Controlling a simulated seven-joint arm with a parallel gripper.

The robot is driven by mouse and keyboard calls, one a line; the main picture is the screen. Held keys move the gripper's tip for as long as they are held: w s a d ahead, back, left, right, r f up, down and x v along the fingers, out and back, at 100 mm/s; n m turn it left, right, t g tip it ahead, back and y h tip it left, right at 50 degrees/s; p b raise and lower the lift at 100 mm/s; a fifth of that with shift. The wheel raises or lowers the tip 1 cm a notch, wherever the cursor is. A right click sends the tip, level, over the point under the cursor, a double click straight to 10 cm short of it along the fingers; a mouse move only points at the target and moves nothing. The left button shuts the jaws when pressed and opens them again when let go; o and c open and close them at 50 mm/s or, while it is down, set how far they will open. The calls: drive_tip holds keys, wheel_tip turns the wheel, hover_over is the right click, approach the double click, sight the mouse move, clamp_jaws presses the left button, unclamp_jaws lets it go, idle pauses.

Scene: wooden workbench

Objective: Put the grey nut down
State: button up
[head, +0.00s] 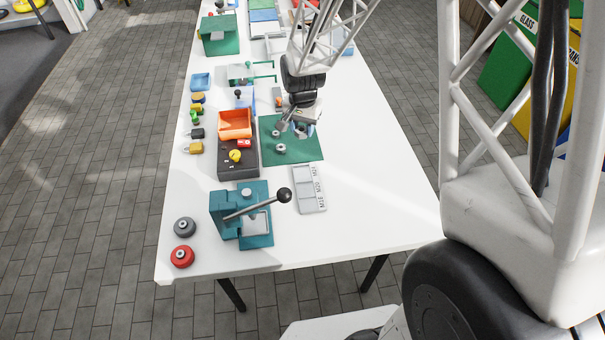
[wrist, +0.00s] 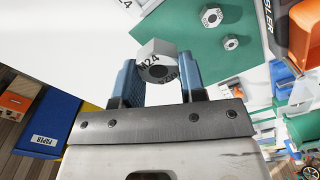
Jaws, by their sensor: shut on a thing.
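My gripper (wrist: 158,78) is shut on a grey hex nut (wrist: 156,50) marked M24, held between its two blue fingers in the wrist view. In the head view my gripper (head: 303,127) is over the green mat (head: 306,152), and the held nut cannot be made out clearly there. Two other grey nuts lie on the mat: a larger one (wrist: 211,16) and a smaller one (wrist: 231,42) in the wrist view. A grey tray (head: 309,190) with size labels lies in front of the mat; its visible compartments look empty.
A teal press (head: 240,215) with a black-knobbed lever stands left of the tray. A dark box with an orange bin (head: 235,124) borders the mat's left side. Red (head: 182,257) and grey (head: 184,227) round pieces sit near the front left corner. The white table is clear right of the tray.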

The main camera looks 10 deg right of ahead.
hover_over(303, 173)
drive_tip(key=shift+w+r, duration=0.1)
idle(0.5)
drive_tip(key=shift+f, duration=3.15)
drive_tip(key=shift+f, duration=1.85)
drive_tip(key=shift+f, duration=0.6)
drive_tip(key=shift+d, duration=0.1)
